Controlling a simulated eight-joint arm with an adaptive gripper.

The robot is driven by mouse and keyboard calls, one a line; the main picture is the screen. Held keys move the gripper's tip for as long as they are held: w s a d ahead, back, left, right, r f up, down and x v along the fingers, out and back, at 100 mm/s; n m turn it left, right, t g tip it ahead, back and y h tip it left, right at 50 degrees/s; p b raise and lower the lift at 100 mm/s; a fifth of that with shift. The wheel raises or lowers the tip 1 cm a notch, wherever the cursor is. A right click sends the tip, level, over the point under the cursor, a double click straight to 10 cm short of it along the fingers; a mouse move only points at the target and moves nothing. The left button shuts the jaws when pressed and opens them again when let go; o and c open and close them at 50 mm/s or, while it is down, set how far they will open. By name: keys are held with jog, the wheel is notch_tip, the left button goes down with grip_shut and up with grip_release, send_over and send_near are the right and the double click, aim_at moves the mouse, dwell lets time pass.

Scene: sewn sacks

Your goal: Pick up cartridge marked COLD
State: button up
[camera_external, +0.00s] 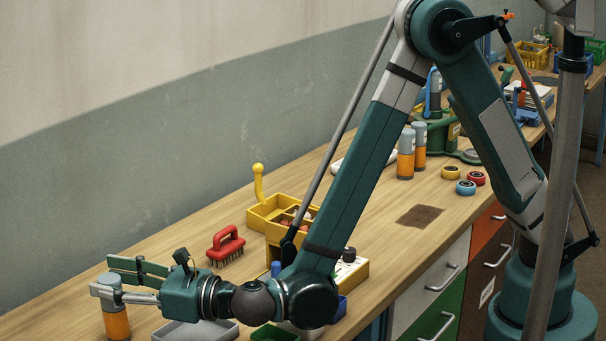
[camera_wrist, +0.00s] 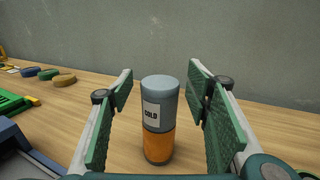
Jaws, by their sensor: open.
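The cartridge marked COLD (camera_wrist: 160,140) stands upright on the bench in the wrist view, grey on top and orange below, with a white label. In the external view it shows at the lower left (camera_external: 117,322), its top partly hidden by my gripper. My gripper (camera_external: 112,276) is open. In the wrist view its two green-padded fingers (camera_wrist: 162,85) stand on either side of the cartridge, with a gap on both sides. No contact with it shows.
Two similar grey and orange cartridges (camera_external: 405,155) stand farther back on the bench. A red brush (camera_external: 226,243), a yellow tray (camera_external: 268,212) and a grey tray (camera_external: 196,333) are near my arm. Coloured rings (camera_external: 466,187) lie to the right. The wall runs behind the bench.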

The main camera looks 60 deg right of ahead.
jog(key=shift+w+a, duration=0.1)
jog(key=shift+w, duration=0.2)
jog(key=shift+c, duration=0.2)
jog(key=c, duration=1.4)
jog(key=shift+r, duration=0.15)
jog(key=shift+r+p, duration=1.1)
jog(key=shift+r, duration=3.75)
